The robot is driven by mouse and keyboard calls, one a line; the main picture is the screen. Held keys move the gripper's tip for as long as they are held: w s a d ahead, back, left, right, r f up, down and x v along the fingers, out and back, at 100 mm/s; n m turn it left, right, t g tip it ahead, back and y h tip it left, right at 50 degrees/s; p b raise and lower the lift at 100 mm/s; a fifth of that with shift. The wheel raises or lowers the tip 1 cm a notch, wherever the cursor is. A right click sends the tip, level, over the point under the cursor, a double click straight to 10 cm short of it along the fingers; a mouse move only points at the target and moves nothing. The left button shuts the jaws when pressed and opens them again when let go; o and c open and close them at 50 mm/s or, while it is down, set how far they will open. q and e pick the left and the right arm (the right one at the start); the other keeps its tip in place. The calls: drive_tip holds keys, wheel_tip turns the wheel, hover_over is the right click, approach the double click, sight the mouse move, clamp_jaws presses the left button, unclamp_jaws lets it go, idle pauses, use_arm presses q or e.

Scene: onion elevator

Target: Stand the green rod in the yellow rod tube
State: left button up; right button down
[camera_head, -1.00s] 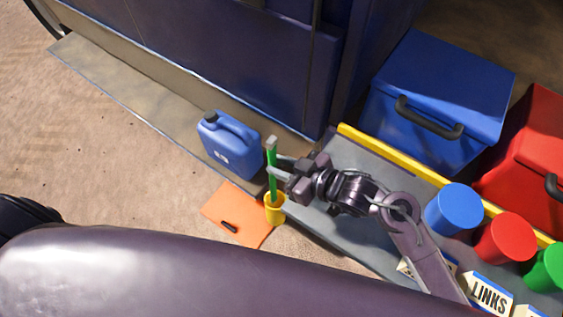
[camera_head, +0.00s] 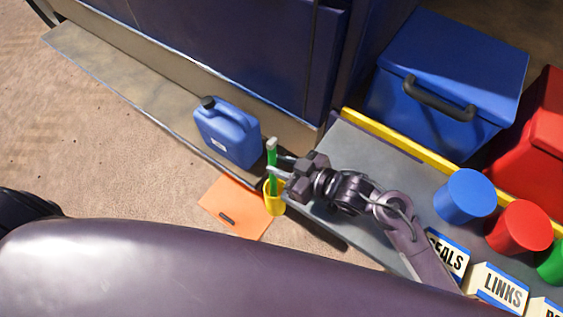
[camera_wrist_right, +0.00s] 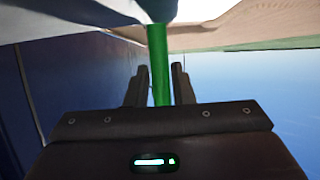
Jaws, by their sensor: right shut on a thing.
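The green rod (camera_head: 272,172) stands upright with a grey top end, and its lower part is inside or behind the rim of the yellow rod tube (camera_head: 275,203). I cannot tell how deep it reaches. My right gripper (camera_head: 277,171) is shut on the rod just above the tube. In the right wrist view the green rod (camera_wrist_right: 158,65) runs between the two dark fingers of my right gripper (camera_wrist_right: 160,85), with the grey end at the top of the picture. My left gripper is not in view.
A blue jerrycan (camera_head: 228,135) stands behind the rod. On the grey table (camera_head: 345,152) stand a blue cup (camera_head: 465,195), a red cup (camera_head: 518,228) and label signs (camera_head: 500,287). A blue bin (camera_head: 450,75) and red bin (camera_head: 530,130) stand behind.

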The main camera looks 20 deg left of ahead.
drive_tip(key=c, duration=1.2)
unclamp_jaws()
drive_tip(key=shift+o, duration=0.2)
drive_tip(key=shift+f, duration=0.15)
drive_tip(key=b+v, duration=0.1)
drive_tip(key=v, duration=0.7)
